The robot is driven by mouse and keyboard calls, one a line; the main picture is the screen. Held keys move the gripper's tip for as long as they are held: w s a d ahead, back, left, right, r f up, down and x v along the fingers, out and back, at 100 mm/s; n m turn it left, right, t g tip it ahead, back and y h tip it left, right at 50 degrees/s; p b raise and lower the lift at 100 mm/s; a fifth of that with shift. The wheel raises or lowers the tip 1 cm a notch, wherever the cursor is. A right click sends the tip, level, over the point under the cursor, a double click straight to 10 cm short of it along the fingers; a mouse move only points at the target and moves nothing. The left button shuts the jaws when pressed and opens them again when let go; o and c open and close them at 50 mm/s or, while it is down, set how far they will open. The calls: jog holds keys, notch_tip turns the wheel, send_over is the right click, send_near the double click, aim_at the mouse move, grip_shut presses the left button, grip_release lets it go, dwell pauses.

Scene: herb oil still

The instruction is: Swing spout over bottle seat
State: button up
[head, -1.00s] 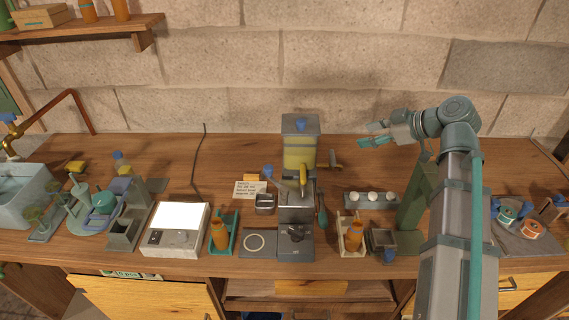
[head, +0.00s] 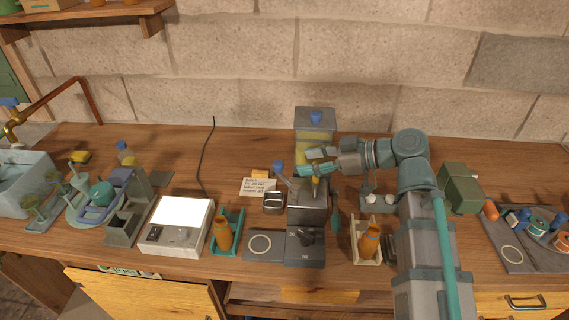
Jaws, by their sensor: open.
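The still (head: 305,215) is a dark grey machine at the middle of the bench, with a tank of yellow liquid (head: 320,145) behind it. A small yellow spout (head: 315,188) shows at the top front of the machine. My gripper (head: 306,161) is open and empty, pointing left just above and behind the spout, in front of the tank. Whether a finger touches the spout cannot be told. The machine's low front base (head: 304,247) bears a dark round part. A flat grey plate with a pale ring (head: 260,244) lies to its left. Which is the bottle seat is unclear.
An orange bottle (head: 222,233) stands in a teal holder on the left, another (head: 369,240) in a pale holder on the right. A blue-knobbed lever (head: 279,168) rises close left of the spout. A white-topped box (head: 177,222) stands farther left.

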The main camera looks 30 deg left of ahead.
aim_at(279, 163)
jog(key=p+x, duration=0.1)
jog(key=x, duration=0.7)
jog(key=shift+s+a+f+p, duration=0.15)
jog(key=shift+a+f+p, duration=0.05)
jog(key=shift+a+p, duration=0.15)
grip_shut()
